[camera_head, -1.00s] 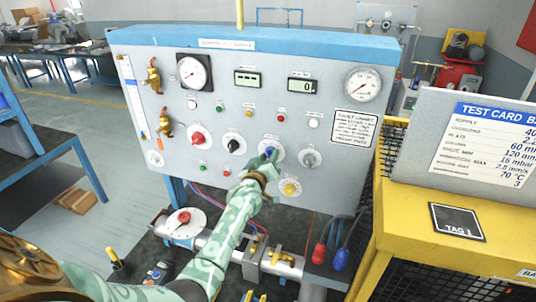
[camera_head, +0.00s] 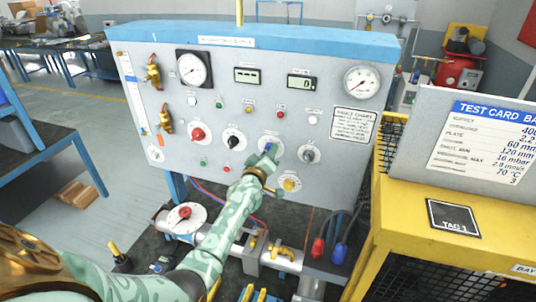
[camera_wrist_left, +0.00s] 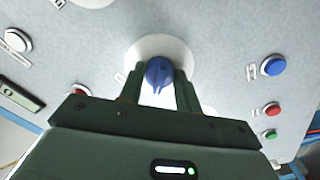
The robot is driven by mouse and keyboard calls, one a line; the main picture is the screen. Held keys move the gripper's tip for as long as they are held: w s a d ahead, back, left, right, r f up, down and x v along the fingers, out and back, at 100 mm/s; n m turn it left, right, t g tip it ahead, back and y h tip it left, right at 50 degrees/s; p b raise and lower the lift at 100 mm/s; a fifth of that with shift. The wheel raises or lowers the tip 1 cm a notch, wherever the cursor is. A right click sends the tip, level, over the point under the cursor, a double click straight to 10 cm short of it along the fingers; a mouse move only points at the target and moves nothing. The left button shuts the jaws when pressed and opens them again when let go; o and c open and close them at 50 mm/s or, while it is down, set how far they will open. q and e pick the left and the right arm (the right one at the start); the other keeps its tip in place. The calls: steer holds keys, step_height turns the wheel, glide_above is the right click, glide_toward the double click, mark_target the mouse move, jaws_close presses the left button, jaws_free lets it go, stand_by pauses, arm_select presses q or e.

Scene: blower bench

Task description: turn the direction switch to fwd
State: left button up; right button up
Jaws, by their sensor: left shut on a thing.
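The panel (camera_head: 225,115) stands upright with a row of rotary knobs on round white plates. The blue knob (camera_wrist_left: 158,72) sits on its white plate (camera_wrist_left: 178,47) in the left wrist view, between the two fingers of my left gripper (camera_wrist_left: 160,80). The left gripper is shut on it. In the head view the left gripper (camera_head: 264,158) reaches the blue knob from below and covers most of its plate. The lettering around the knob is too small to read, so I cannot tell which position it points to. My right gripper is not in view.
A red knob (camera_head: 197,134) and a black knob (camera_head: 233,142) are left of the blue one; a grey knob (camera_head: 308,155) is right. A yellow cage (camera_head: 455,215) stands at the right.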

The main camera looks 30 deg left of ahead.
arm_select(q)
steer(key=o, duration=1)
steer(key=shift+c, duration=0.2)
steer(key=shift+s, duration=0.1)
steer(key=v, duration=1.6)
steer(key=shift+d, duration=0.1)
